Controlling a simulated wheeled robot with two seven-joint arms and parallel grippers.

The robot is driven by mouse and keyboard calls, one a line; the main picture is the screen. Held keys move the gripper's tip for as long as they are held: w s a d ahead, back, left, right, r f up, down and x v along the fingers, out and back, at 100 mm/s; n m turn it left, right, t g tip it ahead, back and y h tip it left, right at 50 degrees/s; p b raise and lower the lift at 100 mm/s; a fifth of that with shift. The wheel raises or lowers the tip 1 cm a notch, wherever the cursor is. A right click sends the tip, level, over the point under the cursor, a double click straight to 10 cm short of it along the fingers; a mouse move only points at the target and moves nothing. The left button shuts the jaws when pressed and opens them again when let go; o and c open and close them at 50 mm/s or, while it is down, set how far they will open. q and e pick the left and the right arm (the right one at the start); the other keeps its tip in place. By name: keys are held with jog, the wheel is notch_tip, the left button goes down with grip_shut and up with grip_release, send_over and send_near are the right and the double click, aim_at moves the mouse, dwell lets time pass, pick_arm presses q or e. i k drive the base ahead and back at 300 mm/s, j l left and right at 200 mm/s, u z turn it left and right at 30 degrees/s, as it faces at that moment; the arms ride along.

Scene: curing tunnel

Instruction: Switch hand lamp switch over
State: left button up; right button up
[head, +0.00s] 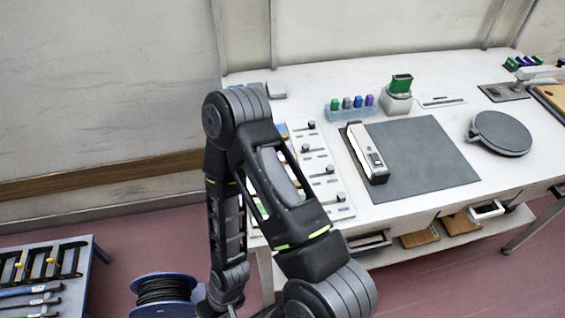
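A white, long, narrow device (362,148), which looks like the hand lamp, lies on a dark grey mat (430,150) on the white workbench. A dark switch-like part (376,160) sits on its top near the end closer to me. Whether that switch is on or off is too small to tell. One of my arms rises from the bottom edge, bends at the left of the bench and drops back toward the bottom edge. Neither gripper's fingers show, and nothing of mine touches the device.
A panel of sliders (318,165) lies left of the mat, partly behind my arm. Behind the mat are a blue rack (350,113) of coloured pieces and a grey holder (397,102) with a green block. A round dark disc (501,133) stands right. A cable reel (165,290) is on the floor.

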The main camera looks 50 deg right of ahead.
aim_at(376, 161)
jog(key=z, duration=1.7)
